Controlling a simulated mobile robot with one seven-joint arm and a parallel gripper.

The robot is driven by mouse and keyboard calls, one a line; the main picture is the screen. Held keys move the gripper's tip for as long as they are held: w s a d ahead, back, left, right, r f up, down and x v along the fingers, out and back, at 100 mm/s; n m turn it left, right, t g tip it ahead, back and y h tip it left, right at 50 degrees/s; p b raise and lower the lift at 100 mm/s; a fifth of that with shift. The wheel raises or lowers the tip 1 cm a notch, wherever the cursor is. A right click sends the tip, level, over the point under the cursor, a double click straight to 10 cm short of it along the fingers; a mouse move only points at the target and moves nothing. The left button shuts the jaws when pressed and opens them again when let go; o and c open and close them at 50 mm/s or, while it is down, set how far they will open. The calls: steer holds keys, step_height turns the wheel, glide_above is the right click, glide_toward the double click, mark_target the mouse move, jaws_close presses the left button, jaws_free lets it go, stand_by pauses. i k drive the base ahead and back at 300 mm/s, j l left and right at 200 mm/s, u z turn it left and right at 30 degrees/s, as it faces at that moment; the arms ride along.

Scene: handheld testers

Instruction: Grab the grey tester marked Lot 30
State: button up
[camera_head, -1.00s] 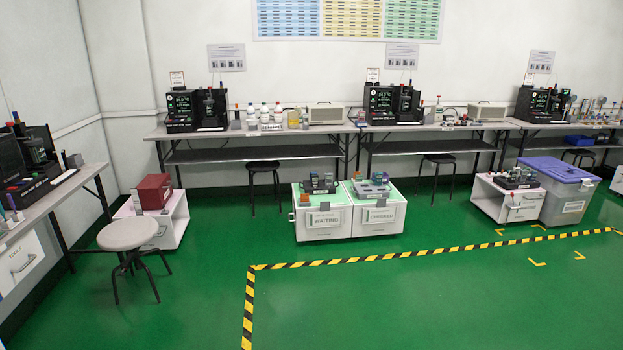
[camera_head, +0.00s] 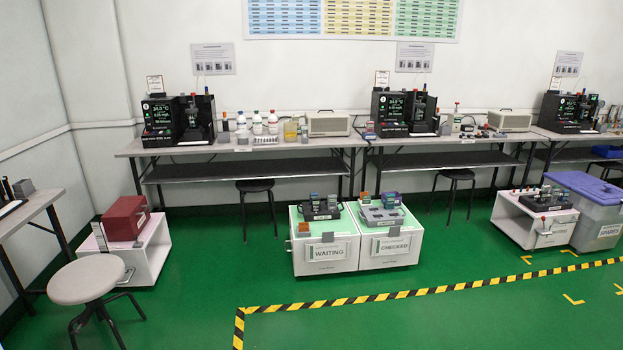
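Two low white cabinets with green tops stand side by side on the floor ahead. The left cabinet is labelled WAITING (camera_head: 328,253) and bears a dark tray (camera_head: 321,214) holding small testers. The right cabinet is labelled CHECKED (camera_head: 395,247) and bears a grey tray (camera_head: 382,220) with more small testers. No Lot 30 marking is readable at this distance. My gripper is not in view.
A round stool (camera_head: 87,282) stands at the front left, near a white cart with a red box (camera_head: 125,218). Long benches (camera_head: 260,145) with black machines line the back wall. A purple-lidded bin (camera_head: 595,215) stands right. Green floor before the cabinets is clear, with striped tape (camera_head: 430,290).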

mark_target(332, 202)
steer(key=i, duration=2)
steer(key=i+l+u, duration=0.1)
steer(key=i, duration=0.85)
steer(key=i+l, duration=0.1)
steer(key=i, duration=0.9)
